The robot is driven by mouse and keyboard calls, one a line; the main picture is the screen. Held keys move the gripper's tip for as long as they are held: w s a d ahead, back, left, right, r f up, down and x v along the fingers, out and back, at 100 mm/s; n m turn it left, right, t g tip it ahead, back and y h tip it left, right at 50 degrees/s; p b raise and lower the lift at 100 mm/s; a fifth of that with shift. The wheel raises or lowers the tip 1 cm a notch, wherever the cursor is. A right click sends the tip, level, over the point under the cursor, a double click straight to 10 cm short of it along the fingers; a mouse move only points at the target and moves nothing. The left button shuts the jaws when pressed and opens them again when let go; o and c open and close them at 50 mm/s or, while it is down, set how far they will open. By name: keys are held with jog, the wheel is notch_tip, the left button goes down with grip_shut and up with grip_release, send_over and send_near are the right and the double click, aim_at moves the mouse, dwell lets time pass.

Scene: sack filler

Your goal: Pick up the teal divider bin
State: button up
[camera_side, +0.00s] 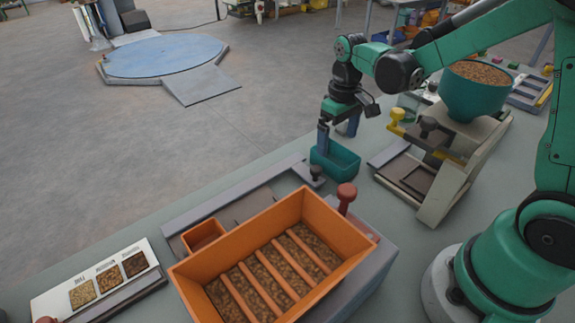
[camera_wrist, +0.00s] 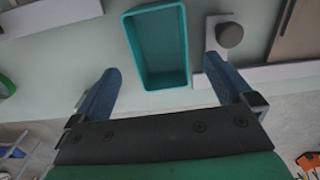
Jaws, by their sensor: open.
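The teal divider bin (camera_side: 343,165) is a small, open-topped rectangular box on the grey-green table near its far edge, in the side view. In the wrist view the teal divider bin (camera_wrist: 187,48) looks empty and lies ahead of the fingers, centred a little right of the midline between them. My gripper (camera_side: 338,140) is right at the bin, with one blue finger in front of the bin's left part and the other behind it. In the wrist view my gripper (camera_wrist: 168,82) has its two blue fingers wide apart with nothing between the tips. Contact with the bin cannot be told.
A dark knob (camera_wrist: 230,35) on a pale plate stands close to the bin's right side in the wrist view. A large orange tray (camera_side: 180,270) with ribbed compartments is in front. A dispenser with a teal bowl (camera_side: 472,100) stands right. A sample board (camera_side: 100,285) lies left.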

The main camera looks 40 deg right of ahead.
aim_at(336, 154)
jog(key=shift+f, duration=2.45)
jog(key=c, duration=1.1)
jog(key=shift+c, duration=0.2)
jog(key=shift+r, duration=0.1)
